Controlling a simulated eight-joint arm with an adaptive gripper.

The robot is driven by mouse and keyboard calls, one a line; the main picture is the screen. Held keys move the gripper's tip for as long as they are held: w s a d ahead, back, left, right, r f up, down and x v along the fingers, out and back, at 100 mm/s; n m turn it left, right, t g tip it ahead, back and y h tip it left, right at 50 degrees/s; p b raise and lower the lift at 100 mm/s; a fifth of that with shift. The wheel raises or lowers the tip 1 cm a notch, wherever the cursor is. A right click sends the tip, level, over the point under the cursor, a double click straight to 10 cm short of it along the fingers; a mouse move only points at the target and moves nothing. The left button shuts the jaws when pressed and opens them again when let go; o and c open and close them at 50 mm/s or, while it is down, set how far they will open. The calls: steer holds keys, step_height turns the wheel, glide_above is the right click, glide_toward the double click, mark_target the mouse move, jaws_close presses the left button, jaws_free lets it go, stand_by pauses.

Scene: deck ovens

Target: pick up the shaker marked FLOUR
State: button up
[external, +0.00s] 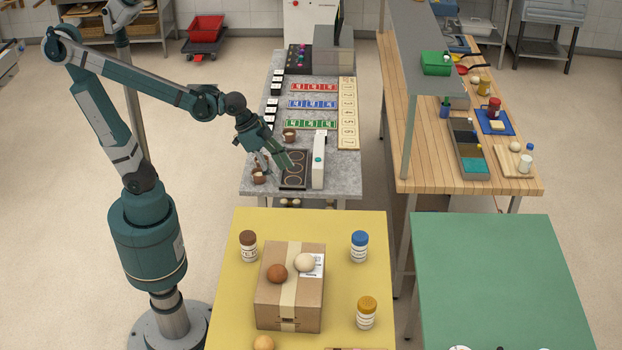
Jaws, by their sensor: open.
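Three shakers stand upright on the yellow table (220,300). One has a brown lid (248,246) and is left of the cardboard box. One has a blue lid (359,246) and is right of the box. One has an orange-yellow lid (366,313) and is at the box's lower right. Their labels are too small to read, so I cannot tell which is marked FLOUR. My gripper (274,168) is open, above the near end of the grey stone counter, beyond the yellow table and away from all three shakers. I see nothing held in it.
The cardboard box (276,313) bears a brown ball (277,273) and a cream ball (304,262). Another round thing (263,343) sits at the front edge. Small brown cups (259,177) and a white upright block (319,160) are near my gripper. The green table (490,270) is mostly clear.

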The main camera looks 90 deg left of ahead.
steer(key=w+d+f+m+g+h, duration=0.15)
steer(key=w+f, duration=0.25)
steer(key=w, duration=0.4)
steer(key=w+d+f+m, duration=0.1)
steer(key=w+f+m, duration=0.15)
steer(key=w, duration=0.55)
glide_toward(360, 234)
steer(key=s+r, duration=0.2)
steer(key=s, duration=0.2)
steer(key=w+f+m, duration=0.1)
steer(key=w+f, duration=0.1)
steer(key=f, duration=0.1)
steer(key=w+d+f, duration=0.1)
steer(key=w+f, duration=0.1)
steer(key=f, duration=0.1)
steer(key=w+d+f+m+g+h, duration=0.1)
steer(key=w+f, duration=0.2)
steer(key=shift+f+m+b, duration=0.3)
steer(key=shift+f+b, duration=0.05)
steer(key=shift+w+d+f, duration=0.1)
steer(key=shift+w+f, duration=0.1)
steer(key=shift+f, duration=0.3)
steer(key=shift+f, duration=0.1)
steer(key=shift+x, duration=1.2)
steer(key=shift+f, duration=0.1)
steer(key=shift+b+x, duration=0.4)
steer(key=shift+x, duration=2.1)
